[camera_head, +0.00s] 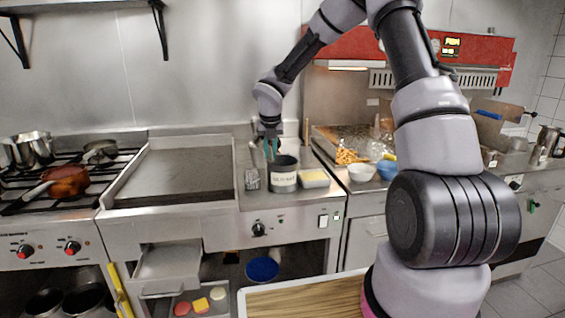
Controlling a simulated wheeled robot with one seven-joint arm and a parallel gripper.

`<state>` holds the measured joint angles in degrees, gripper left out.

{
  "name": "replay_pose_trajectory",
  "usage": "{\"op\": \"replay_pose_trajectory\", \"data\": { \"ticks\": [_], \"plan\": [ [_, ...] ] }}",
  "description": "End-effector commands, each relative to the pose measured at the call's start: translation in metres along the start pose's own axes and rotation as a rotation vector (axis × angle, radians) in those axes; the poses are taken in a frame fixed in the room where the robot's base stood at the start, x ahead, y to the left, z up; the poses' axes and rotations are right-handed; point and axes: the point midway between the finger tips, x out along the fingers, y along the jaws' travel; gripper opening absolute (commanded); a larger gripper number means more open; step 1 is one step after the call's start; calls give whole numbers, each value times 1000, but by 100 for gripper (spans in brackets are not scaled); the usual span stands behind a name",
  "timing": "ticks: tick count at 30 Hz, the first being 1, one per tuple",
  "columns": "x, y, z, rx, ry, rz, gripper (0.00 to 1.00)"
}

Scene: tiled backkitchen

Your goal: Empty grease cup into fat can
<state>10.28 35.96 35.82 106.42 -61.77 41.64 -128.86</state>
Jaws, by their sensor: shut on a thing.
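A pale can with a dark label (283,182), which I take as the fat can, stands on the steel counter right of the griddle. My gripper (271,152), with teal fingers, points down at the can's back left edge. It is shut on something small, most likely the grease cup. The cup's outline cannot be told from the dark mouth of the can, so its tilt and contents are unclear.
A wire holder (252,180) and a pale yellow tub (314,178) flank the can closely. A drawer (168,268) stands open below the griddle (178,172). Bowls (361,172) sit right; a wooden board (305,299) lies in front.

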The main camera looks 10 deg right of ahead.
Motion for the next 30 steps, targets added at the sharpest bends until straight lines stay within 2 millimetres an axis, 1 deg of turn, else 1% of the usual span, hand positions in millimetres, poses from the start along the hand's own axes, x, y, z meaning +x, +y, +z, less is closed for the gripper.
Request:
{"op": "replay_pose_trajectory", "data": {
  "ticks": [9,15,30],
  "plan": [
    [-2,-6,-1,37,-57,109,0],
    [-3,-6,-2,62,-95,185,0],
    [-4,-7,-1,77,-120,231,0]
  ]
}}
